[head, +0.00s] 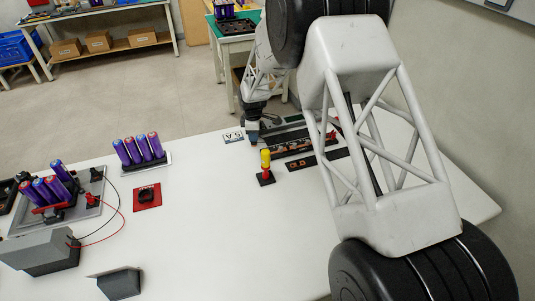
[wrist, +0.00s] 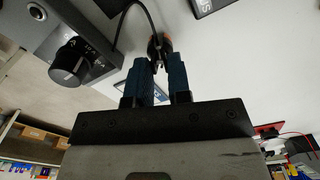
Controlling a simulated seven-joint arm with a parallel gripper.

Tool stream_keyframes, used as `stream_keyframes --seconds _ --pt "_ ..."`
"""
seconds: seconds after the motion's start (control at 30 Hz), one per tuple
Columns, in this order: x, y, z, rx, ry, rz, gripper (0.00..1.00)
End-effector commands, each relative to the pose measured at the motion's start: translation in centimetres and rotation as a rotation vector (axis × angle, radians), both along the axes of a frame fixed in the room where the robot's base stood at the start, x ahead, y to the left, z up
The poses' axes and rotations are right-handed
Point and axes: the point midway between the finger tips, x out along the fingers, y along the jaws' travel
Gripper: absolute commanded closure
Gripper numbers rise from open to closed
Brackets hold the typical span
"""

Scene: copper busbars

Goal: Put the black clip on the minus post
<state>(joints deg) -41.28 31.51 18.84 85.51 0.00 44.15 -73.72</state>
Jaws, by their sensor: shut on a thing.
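My gripper (wrist: 163,68) has its two blue fingers shut on the black clip (wrist: 157,46) in the wrist view. A black cable (wrist: 139,8) loops away from the clip to the upper left. The clip's jaws are small and partly hidden by the fingertips. In the head view my gripper (head: 253,138) is low over the far edge of the white table, left of the dark strips; the clip cannot be made out there. I cannot pick out the minus post with certainty in either view.
A grey box with a black dial (wrist: 69,62) is close to the left of my fingers. Purple cells (head: 140,149), a red plate (head: 153,203) and a grey box (head: 40,250) are left. The front centre is clear.

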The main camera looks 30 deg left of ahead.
Motion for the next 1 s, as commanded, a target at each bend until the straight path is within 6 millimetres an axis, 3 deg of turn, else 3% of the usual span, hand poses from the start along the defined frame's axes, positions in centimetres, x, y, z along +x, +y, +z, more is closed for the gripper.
stream_keyframes --seconds 0.27,0.7,1.0 --pt "0.0 0.0 0.7 0.000 -0.001 0.000 0.99" --pt "0.0 0.0 3.7 0.001 -0.002 0.000 0.99" --pt "0.0 0.0 4.0 0.000 0.000 0.000 0.99"
